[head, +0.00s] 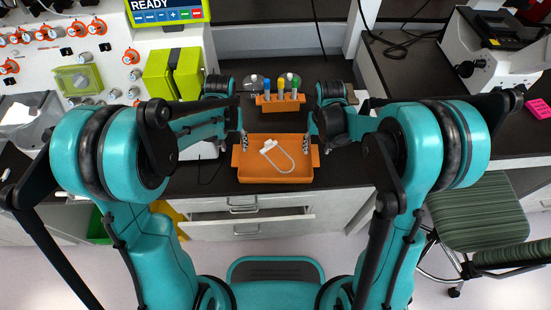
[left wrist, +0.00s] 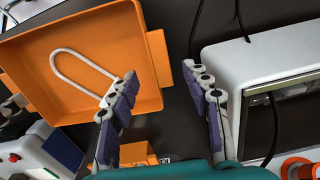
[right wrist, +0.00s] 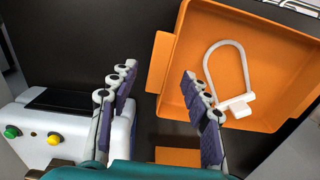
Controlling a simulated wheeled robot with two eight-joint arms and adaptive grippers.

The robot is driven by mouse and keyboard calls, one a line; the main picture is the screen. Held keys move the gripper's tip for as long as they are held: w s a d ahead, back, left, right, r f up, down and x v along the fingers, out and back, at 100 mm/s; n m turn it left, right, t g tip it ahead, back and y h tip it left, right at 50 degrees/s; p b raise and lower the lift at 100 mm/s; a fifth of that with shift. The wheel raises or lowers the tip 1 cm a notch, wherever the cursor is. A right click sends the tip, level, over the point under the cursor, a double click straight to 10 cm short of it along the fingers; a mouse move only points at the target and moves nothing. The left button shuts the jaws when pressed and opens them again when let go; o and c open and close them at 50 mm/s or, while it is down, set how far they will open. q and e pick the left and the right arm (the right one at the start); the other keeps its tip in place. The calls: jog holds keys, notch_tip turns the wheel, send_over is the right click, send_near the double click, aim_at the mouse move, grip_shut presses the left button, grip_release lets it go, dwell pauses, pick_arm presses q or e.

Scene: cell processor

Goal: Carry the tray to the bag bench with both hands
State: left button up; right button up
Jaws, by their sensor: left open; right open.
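The orange tray (head: 248,174) lies flat near the front edge of the dark bench (head: 345,172). A white looped tube with a small block (head: 283,158) lies inside it. My left gripper (head: 243,142) is open at the tray's left end. In the left wrist view, its spread fingers (left wrist: 158,95) lie either side of the end tab (left wrist: 158,58). My right gripper (head: 311,143) is open at the right end. In the right wrist view, its fingers (right wrist: 158,78) lie either side of the other tab (right wrist: 158,62). I cannot tell whether fingers touch the tray. No bag bench is identifiable.
An orange rack with colour-capped tubes (head: 280,103) stands behind the tray. A white machine with a READY display (head: 167,12) is at the left. A white device (head: 490,52) and a green stool (head: 478,212) are at the right. A drawer (head: 250,228) is below the bench.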

aim_at(236, 155)
pick_arm(q)
notch_tip(236, 155, down, 5)
pick_arm(e)
notch_tip(236, 155, down, 5)
jog(key=shift+f, duration=0.1)
pick_arm(q)
grip_shut()
pick_arm(e)
grip_shut()
